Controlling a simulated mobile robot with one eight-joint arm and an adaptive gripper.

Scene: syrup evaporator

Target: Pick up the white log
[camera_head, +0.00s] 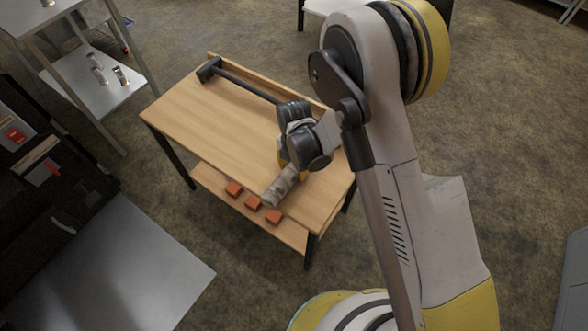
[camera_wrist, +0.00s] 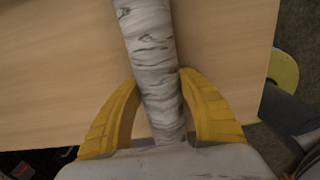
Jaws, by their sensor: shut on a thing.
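The white log (camera_wrist: 149,50) has pale, birch-like bark with dark streaks. In the wrist view it runs from the top edge down between the two yellow fingers of my gripper (camera_wrist: 160,108), which are shut on it. In the head view the log (camera_head: 280,186) shows at the front edge of the wooden table, sticking out from under my gripper (camera_head: 290,172). My wrist hides part of the log and most of the fingers there. I cannot tell whether the log still touches the tabletop.
The wooden table (camera_head: 205,115) has a long dark tool (camera_head: 245,86) along its back edge. Several orange-red blocks (camera_head: 253,202) lie on its lower shelf. A metal rack (camera_head: 95,75) stands at left, and a dark unit with a grey metal panel (camera_head: 120,270) is at front left.

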